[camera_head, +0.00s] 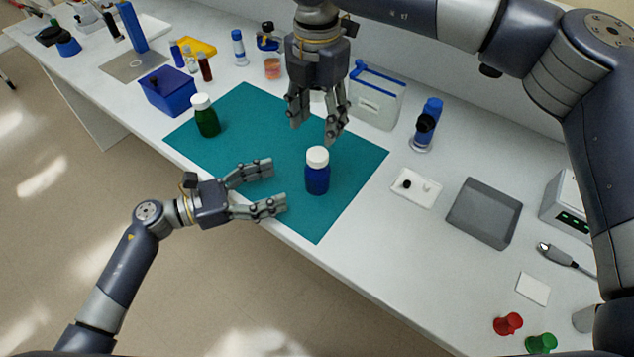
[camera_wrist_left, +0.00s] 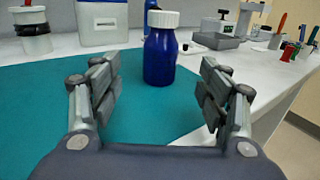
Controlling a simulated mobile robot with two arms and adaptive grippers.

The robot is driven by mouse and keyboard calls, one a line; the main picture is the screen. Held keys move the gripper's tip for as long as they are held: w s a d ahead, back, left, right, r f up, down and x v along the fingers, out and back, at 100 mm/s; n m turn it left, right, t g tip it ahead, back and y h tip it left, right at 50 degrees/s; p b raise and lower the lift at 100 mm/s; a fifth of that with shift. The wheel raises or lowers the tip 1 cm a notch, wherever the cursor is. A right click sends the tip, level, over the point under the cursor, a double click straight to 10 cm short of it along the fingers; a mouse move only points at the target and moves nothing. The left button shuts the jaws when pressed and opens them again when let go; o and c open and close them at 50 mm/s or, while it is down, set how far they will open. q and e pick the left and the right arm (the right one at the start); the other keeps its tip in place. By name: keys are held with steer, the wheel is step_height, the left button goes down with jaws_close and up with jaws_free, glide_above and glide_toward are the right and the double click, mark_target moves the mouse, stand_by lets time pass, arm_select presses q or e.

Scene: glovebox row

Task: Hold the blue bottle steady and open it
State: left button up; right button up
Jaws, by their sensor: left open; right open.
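The blue bottle (camera_head: 317,178) with a white cap (camera_head: 318,157) stands upright on the teal mat (camera_head: 265,152). In the left wrist view the blue bottle (camera_wrist_left: 160,57) stands ahead, between the lines of the two fingers. My left gripper (camera_head: 279,187) is open and empty, to the left of the bottle and apart from it. It also shows open in the left wrist view (camera_wrist_left: 160,90). My right gripper (camera_head: 315,132) points down, open and empty, above and behind the bottle. It does not appear to touch the cap.
A green bottle (camera_head: 206,118) with a white cap stands on the mat's left part. A blue bin (camera_head: 168,93) is beyond it. A clear box with a blue handle (camera_head: 376,98) stands behind my right gripper. A white tray (camera_head: 416,188) and a grey tray (camera_head: 484,212) lie to the right.

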mark_target(317, 172)
arm_select(q)
steer(key=x, duration=1)
steer(key=shift+w+d, duration=0.1)
steer(key=shift+d, duration=0.3)
jaws_close()
arm_select(e)
steer(key=m, duration=0.4)
steer(key=shift+f, duration=0.25)
step_height(317, 172, down, 8)
steer(key=shift+d+r, duration=0.1)
steer(key=shift+r, duration=0.15)
steer(key=shift+c, duration=0.2)
